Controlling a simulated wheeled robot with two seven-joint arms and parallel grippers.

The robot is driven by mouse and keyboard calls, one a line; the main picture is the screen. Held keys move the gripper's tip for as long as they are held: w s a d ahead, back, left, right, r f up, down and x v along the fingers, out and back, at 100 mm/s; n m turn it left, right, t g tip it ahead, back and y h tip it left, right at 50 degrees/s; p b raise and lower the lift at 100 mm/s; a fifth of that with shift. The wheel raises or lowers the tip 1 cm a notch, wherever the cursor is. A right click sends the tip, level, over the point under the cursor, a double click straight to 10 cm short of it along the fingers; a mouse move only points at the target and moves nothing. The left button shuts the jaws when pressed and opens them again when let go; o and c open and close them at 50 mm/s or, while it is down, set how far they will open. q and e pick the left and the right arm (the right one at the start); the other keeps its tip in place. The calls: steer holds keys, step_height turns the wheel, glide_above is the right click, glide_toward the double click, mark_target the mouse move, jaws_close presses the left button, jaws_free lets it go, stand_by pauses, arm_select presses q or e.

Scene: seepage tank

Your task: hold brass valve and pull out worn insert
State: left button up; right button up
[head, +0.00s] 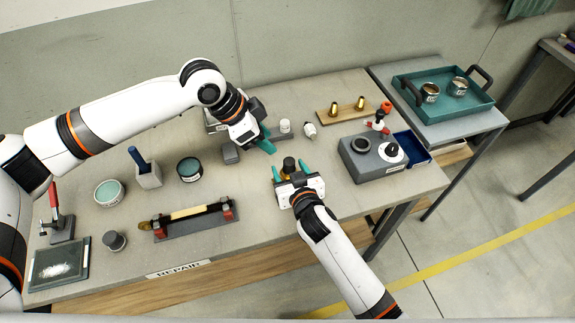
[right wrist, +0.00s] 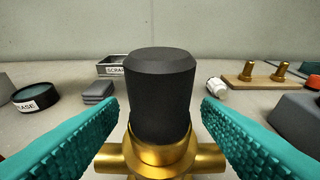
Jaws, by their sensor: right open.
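The brass valve (right wrist: 165,157) stands upright in the right wrist view, with side stubs to left and right. A dark faceted plug (right wrist: 160,95) sits on top of it; I cannot tell whether this is the worn insert. In the head view the dark plug (head: 289,164) shows between the fingers of my right gripper (head: 290,172). My right gripper is open, its teal fingers on either side of the valve with gaps visible. My left gripper (head: 266,140) hangs behind and left of the valve, apart from it. Its jaw opening is unclear, and nothing is visible in it.
A scrap bin (right wrist: 113,65) stands behind, beside grey blocks (right wrist: 98,92). A wooden stand (head: 347,110) holds two brass pieces. A grey fixture (head: 372,165) is at right, a labelled tin (head: 189,168) at left. A rack (head: 195,223) lies in front. A teal tray (head: 463,107) holds two cans.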

steer(key=shift+x, duration=1.15)
jaws_close()
steer(key=shift+s+f, duration=0.1)
